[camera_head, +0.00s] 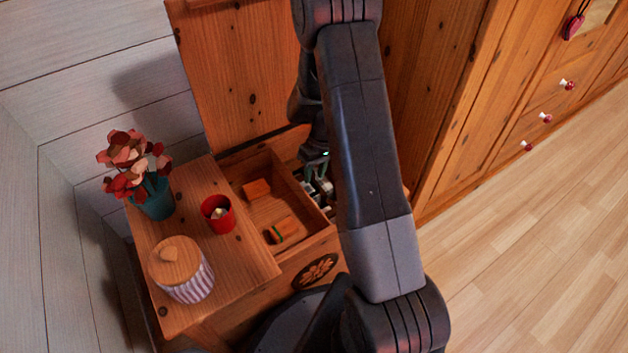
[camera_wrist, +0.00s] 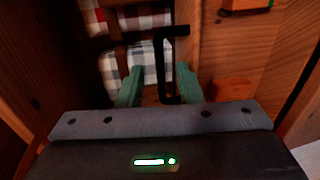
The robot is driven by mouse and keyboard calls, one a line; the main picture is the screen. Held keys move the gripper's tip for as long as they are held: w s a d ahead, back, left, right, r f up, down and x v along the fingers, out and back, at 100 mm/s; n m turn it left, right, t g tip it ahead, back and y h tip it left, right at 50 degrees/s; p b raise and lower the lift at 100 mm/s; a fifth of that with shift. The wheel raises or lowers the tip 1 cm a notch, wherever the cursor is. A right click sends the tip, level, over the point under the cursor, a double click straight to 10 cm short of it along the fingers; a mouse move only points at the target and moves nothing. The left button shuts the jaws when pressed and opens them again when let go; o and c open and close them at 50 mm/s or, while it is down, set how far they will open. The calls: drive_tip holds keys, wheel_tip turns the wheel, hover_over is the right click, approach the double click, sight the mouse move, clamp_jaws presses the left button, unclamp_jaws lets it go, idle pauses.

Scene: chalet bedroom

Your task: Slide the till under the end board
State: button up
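The till (camera_head: 266,209) is an open wooden tray in the chest, just right of the end board (camera_head: 237,262). Its left side meets the board's edge in the head view; I cannot tell how much lies beneath. Two orange blocks lie in it, a plain one (camera_head: 256,189) and one with a green band (camera_head: 284,230). My gripper (camera_head: 320,186) is at the till's right side, partly hidden by my arm. In the wrist view its green fingers (camera_wrist: 159,88) are apart, with a black handle (camera_wrist: 165,68) between them beside the till's wall (camera_wrist: 187,45).
On the end board stand a flower pot (camera_head: 153,202), a red candle cup (camera_head: 218,215) and a striped jar (camera_head: 187,280). The raised lid (camera_head: 240,80) is behind. Checked cloth (camera_wrist: 148,62) lies lower in the chest. Drawers (camera_head: 545,118) stand at right; the floor (camera_head: 530,240) is clear.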

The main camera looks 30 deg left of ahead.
drive_tip(key=shift+s+a+f, duration=0.1)
drive_tip(key=shift+s+f, duration=0.1)
drive_tip(key=shift+f, duration=0.75)
clamp_jaws()
drive_tip(key=s+a, duration=0.3)
drive_tip(key=s, duration=0.2)
drive_tip(key=s+a, duration=0.3)
drive_tip(key=s, duration=0.3)
drive_tip(key=s+a, duration=0.2)
drive_tip(key=s, duration=0.3)
drive_tip(key=shift+s+a+p, duration=0.35)
drive_tip(key=shift+a, duration=0.05)
unclamp_jaws()
drive_tip(key=shift+s+a, duration=0.1)
drive_tip(key=shift+s, duration=0.1)
